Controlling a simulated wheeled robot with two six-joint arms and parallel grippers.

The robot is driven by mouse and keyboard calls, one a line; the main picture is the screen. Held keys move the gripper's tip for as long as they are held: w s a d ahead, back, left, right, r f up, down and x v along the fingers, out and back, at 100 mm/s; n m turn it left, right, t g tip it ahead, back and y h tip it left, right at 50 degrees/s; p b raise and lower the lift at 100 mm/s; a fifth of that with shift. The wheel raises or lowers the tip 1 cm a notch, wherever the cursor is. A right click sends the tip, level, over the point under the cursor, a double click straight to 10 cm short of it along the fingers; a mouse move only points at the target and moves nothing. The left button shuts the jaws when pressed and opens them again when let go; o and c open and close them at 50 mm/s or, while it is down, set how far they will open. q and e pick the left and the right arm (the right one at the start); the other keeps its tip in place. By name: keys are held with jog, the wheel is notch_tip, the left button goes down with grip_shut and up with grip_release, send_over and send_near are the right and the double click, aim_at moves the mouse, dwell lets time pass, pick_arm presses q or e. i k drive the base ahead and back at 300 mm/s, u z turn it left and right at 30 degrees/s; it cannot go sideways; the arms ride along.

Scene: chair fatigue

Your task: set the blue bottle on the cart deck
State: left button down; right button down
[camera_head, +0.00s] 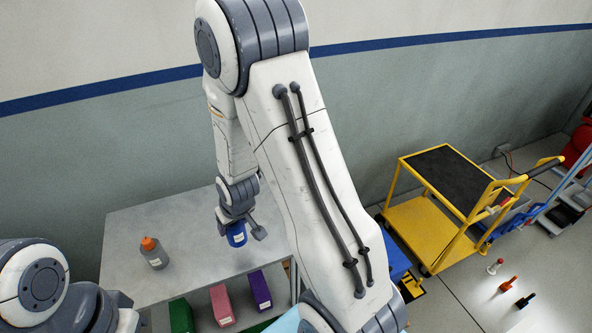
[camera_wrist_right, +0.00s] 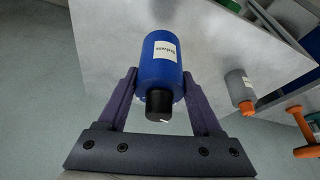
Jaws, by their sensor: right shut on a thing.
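The blue bottle (camera_head: 236,236) is in my right gripper (camera_head: 240,228), over the grey bench at the left of the head view. In the right wrist view the blue bottle (camera_wrist_right: 161,62), with a white label and a black cap, sits between both fingers of my right gripper (camera_wrist_right: 160,88), which is shut on it. I cannot tell whether the bottle touches the bench top. The yellow cart with a black deck (camera_head: 447,172) stands at the right of the head view, well away from the bottle. My left gripper is not in view; only part of the left arm shows.
The grey bench (camera_head: 190,215) carries a grey bottle with an orange cap (camera_head: 154,254). Green, pink and purple boxes (camera_head: 222,304) stand on its lower shelf. Small items (camera_head: 508,284) stand on the floor in front of the cart. The cart's black deck looks clear.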

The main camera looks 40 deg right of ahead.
aim_at(474, 183)
jog(key=z, duration=3.7)
jog(key=i, duration=3.3)
jog(key=u, duration=3.1)
jog(key=i, duration=0.45)
